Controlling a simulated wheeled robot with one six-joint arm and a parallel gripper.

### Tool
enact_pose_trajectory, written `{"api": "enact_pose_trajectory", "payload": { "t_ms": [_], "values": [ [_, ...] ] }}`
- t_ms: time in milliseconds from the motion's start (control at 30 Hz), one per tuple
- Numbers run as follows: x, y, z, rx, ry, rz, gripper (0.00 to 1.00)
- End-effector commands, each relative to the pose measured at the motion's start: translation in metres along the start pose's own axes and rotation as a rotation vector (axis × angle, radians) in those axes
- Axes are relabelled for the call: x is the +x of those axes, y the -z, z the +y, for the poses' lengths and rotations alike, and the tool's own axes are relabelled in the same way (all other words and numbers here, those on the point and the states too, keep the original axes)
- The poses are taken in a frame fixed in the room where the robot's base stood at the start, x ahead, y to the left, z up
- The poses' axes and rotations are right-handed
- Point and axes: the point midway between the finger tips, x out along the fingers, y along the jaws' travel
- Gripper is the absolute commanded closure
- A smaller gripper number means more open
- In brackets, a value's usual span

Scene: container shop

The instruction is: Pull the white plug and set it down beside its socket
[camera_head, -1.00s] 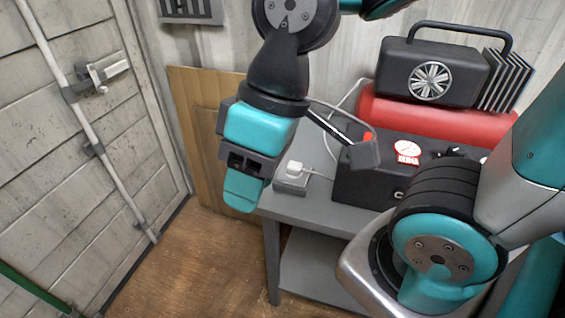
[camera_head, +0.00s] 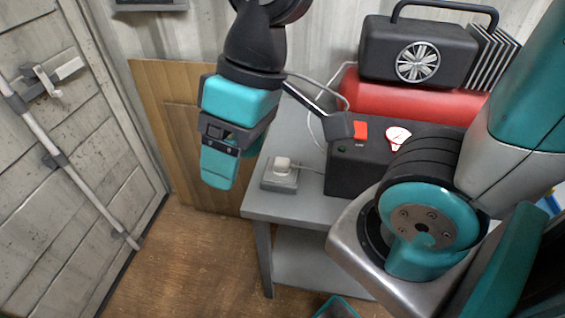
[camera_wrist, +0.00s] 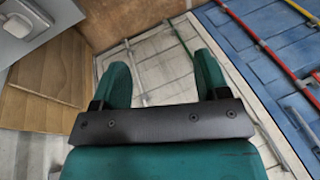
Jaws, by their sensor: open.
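The white plug (camera_head: 282,164) sits on a grey socket box (camera_head: 280,184) near the left end of the grey table. A thin cable runs from it toward the black box. In the wrist view the plug (camera_wrist: 17,26) shows at the top left corner, on the socket box (camera_wrist: 30,13). My gripper (camera_head: 219,180) hangs in the air left of the socket, apart from it. In the wrist view my gripper (camera_wrist: 160,72) is open, with nothing between its teal fingers.
The grey table (camera_head: 262,208) bears the black box (camera_head: 345,170) with a red switch, right of the socket. A black machine on a red tank (camera_head: 372,98) stands behind. A wooden panel (camera_head: 165,125) leans at the wall. Bare tabletop lies around the socket.

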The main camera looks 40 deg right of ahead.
Motion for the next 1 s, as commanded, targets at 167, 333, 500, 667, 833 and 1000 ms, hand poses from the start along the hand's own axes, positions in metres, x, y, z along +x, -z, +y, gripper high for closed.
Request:
{"api": "enact_pose_trajectory", "payload": {
  "t_ms": [167,333,500,667,833,1000],
  "values": [
    [0.018,0.034,0.070,0.406,-0.072,-0.001,0.32],
    [0.050,0.042,0.172,0.895,-0.195,0.019,0.32],
    [0.079,0.020,0.250,1.243,-0.309,0.041,0.32],
    [0.095,0.001,0.285,1.403,-0.372,0.056,0.32],
    [0.099,-0.004,0.294,1.441,-0.388,0.062,0.32],
    [0.099,-0.004,0.293,1.439,-0.387,0.061,0.32]
  ]
}}
